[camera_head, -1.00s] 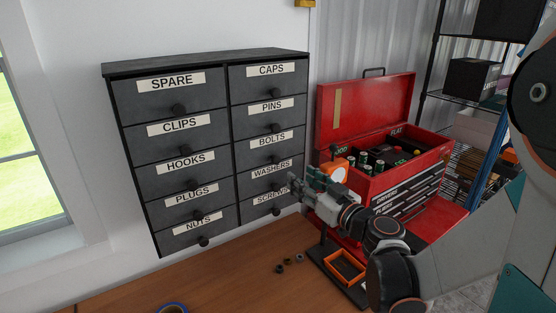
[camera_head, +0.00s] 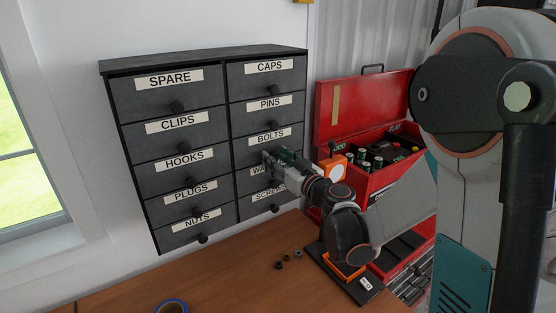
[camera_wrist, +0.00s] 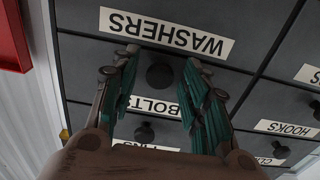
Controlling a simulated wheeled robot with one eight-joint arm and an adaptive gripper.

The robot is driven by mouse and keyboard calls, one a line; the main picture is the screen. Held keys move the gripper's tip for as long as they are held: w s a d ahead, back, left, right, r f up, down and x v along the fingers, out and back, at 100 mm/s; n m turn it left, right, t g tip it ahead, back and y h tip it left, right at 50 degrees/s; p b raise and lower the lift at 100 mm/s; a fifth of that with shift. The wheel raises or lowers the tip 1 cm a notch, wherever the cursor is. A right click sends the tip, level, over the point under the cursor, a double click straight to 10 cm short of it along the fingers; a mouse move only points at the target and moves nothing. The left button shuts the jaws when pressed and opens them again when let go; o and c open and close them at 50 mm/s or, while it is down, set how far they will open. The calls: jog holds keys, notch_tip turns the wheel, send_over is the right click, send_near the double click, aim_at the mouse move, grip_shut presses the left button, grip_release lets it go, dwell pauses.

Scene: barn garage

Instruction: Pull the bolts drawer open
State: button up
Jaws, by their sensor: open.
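The bolts drawer (camera_head: 270,136) is closed, in the right column of a dark grey cabinet, below the pins drawer and above the washers drawer. My gripper (camera_head: 268,159) is in front of it and hides its knob in the head view. In the wrist view, which is upside down, the bolts knob (camera_wrist: 160,77) shows between the two spread fingers of my gripper (camera_wrist: 163,73). The fingers look apart from the knob; how far they reach past it is unclear. The BOLTS label (camera_wrist: 152,106) is partly covered by the fingers.
The washers drawer (camera_wrist: 165,33) and pins drawer (camera_wrist: 145,148) are closed close by. A red toolbox (camera_head: 335,105) stands open to the right. The wooden bench (camera_head: 225,275) below holds several small nuts, a blue tape roll (camera_head: 172,306) and a dark stand with orange parts.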

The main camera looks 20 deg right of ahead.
grip_shut()
jog(key=b+v, duration=0.1)
jog(key=v, duration=1)
jog(key=shift+s+b, duration=0.25)
jog(key=shift+b, duration=0.05)
jog(key=shift+d, duration=0.1)
grip_release()
